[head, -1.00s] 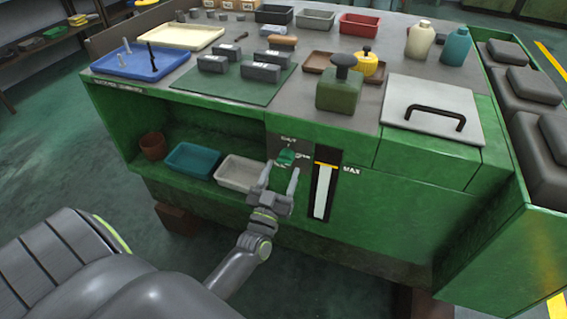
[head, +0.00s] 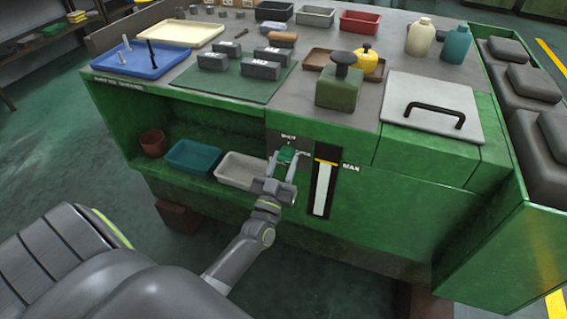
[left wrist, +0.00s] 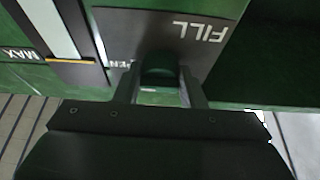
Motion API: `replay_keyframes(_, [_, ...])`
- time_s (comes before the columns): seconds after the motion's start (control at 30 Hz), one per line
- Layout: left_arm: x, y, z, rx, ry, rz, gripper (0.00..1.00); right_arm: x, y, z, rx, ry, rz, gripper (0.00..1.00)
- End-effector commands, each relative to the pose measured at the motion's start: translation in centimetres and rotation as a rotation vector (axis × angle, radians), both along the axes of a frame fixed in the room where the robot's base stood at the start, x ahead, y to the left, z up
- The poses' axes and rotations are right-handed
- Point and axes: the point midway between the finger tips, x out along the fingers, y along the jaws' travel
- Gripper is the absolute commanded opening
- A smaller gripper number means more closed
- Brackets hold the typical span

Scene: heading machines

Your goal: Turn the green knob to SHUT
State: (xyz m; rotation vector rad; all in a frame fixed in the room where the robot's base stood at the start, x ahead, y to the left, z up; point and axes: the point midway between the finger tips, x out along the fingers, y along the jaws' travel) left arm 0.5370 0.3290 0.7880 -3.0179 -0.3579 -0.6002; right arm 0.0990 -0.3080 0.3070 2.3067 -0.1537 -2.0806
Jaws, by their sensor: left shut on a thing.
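The green knob (head: 287,154) sits on a dark panel (head: 304,139) on the front of the green machine. My left gripper (head: 283,162) is shut on the knob, one finger on each side of it. In the left wrist view the knob (left wrist: 158,70) shows between the two fingers (left wrist: 160,88). That view shows the panel upside down, with the word FILL and part of a word ending in "PEN" beside the knob. The word SHUT cannot be made out, and the knob's pointer is hidden. My right gripper is not in view.
A white level gauge (head: 322,190) marked MAX is just right of the knob. A white tray (head: 240,171), a teal tray (head: 193,156) and a brown pot (head: 153,144) stand on the shelf to the left. The floor in front is clear.

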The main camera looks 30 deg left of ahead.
Motion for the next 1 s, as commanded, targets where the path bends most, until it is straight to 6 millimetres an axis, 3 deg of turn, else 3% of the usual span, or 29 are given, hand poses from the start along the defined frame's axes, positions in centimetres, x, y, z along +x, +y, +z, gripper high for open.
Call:
replay_keyframes(0.37, [0.0,-0.2,0.2,-0.135,-0.031,0.001,0.14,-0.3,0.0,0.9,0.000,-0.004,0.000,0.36])
replay_keyframes(1.0, [0.1,-0.8,0.6,-0.707,-0.168,0.002,0.14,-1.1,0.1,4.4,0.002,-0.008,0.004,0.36])
